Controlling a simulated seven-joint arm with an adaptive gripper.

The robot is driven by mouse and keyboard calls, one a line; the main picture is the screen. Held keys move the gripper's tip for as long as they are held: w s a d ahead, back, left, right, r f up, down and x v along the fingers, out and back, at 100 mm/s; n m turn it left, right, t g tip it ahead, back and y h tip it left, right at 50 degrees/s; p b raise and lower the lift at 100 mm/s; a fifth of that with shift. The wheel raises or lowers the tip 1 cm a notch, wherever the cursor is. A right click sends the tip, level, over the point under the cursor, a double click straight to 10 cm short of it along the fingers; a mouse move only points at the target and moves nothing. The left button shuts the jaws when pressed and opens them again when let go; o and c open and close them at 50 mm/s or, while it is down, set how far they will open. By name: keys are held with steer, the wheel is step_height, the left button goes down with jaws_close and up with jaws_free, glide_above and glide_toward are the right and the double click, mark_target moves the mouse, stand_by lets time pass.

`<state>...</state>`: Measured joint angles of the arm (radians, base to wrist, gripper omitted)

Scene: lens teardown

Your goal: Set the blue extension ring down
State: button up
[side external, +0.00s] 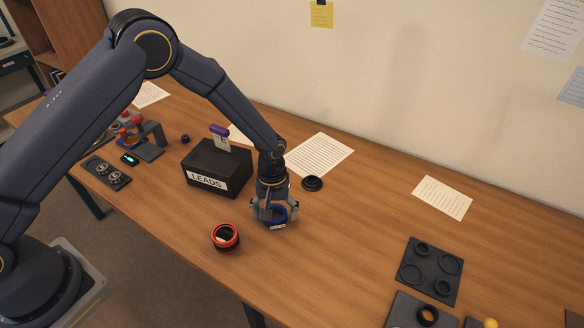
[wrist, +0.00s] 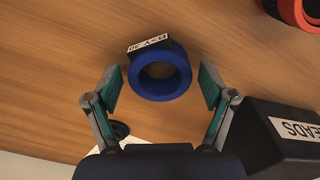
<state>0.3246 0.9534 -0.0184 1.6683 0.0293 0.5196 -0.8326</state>
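My gripper (wrist: 160,84) is open, with one finger on each side of the ring. In the wrist view a gap shows between each finger and the ring. In the side view my gripper (side external: 270,212) points down over the ring.
A red-rimmed black ring part (side external: 226,248) stands to the left. The black LEADS box (side external: 217,168) is behind left, and a black disc (side external: 312,183) lies behind right. Dark trays (side external: 430,272) sit at the right. The wood between the ring and the trays is clear.

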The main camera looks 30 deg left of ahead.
steer(key=shift+r, duration=0.1)
step_height(320, 180, up, 13)
step_height(320, 180, up, 10)
steer(key=m+t, duration=0.1)
steer(key=t, duration=0.1)
glide_above(274, 213)
steer(key=s+a, duration=0.3)
steer(key=a, duration=0.2)
steer(key=s+a+r+m+t, duration=0.1)
steer(key=s+a+r+m, duration=0.1)
steer(key=s+a+r, duration=0.3)
steer(key=s+a+r+m+t, duration=0.2)
steer(key=s+a+r, duration=0.2)
steer(key=s, duration=1)
steer(key=shift+s+a+r+t, duration=0.2)
steer(key=shift+a+r+t, duration=0.15)
steer(key=shift+r, duration=0.3)
